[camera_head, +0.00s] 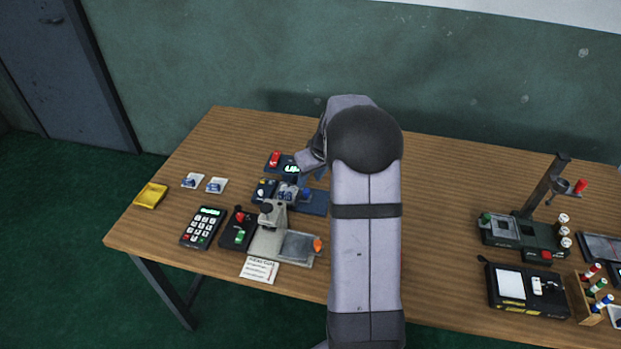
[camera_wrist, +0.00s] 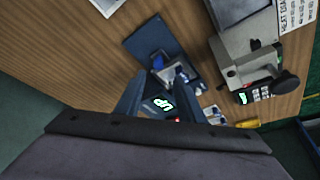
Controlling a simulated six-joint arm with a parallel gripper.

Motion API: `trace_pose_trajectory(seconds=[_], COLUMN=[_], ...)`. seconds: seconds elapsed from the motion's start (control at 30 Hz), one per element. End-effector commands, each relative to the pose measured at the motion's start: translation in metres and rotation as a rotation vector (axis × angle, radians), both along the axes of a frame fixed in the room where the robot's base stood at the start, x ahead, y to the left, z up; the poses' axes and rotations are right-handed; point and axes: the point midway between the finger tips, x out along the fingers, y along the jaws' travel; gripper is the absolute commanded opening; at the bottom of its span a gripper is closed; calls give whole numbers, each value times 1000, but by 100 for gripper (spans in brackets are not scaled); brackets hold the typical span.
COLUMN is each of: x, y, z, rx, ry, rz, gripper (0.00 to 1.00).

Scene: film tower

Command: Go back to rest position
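My arm reaches up the middle of the head view over the table (camera_head: 450,220). My gripper (camera_head: 312,160) is at its far end, above the back left of the table and partly hidden by the wrist. In the wrist view, the two dark fingers of my gripper (camera_wrist: 160,90) stand apart with nothing seen held between them. A small device with a lit green display (camera_wrist: 163,103) shows below, between the fingers. That lit device also shows in the head view (camera_head: 290,168), beside the gripper.
A dark blue base with small parts (camera_head: 315,203) lies close below the gripper. A grey machine (camera_head: 270,240), a keypad (camera_head: 203,227) and a yellow packet (camera_head: 151,195) are at left. A tower stand (camera_head: 525,235) and a black box (camera_head: 527,290) are at right. The table between is clear.

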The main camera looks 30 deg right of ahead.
Motion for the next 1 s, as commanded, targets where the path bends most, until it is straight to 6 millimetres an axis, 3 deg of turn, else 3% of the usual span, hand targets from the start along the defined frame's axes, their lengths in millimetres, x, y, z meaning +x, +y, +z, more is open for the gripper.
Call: trace_pose_trajectory(seconds=[0.2, 0.3, 0.43, 0.57, 0.63, 0.8, 1.0], x=[0, -3, -16, -42, -60, -135, -220], y=[0, 10, 41, 88, 114, 177, 213], z=[0, 8, 27, 52, 66, 55, 47], rx=[0, 1, 7, 14, 16, 47, 27], ry=[0, 3, 19, 46, 63, 202, 331], rz=[0, 13, 57, 125, 167, 116, 52], gripper=[35, 35, 35, 35, 35, 35, 35])
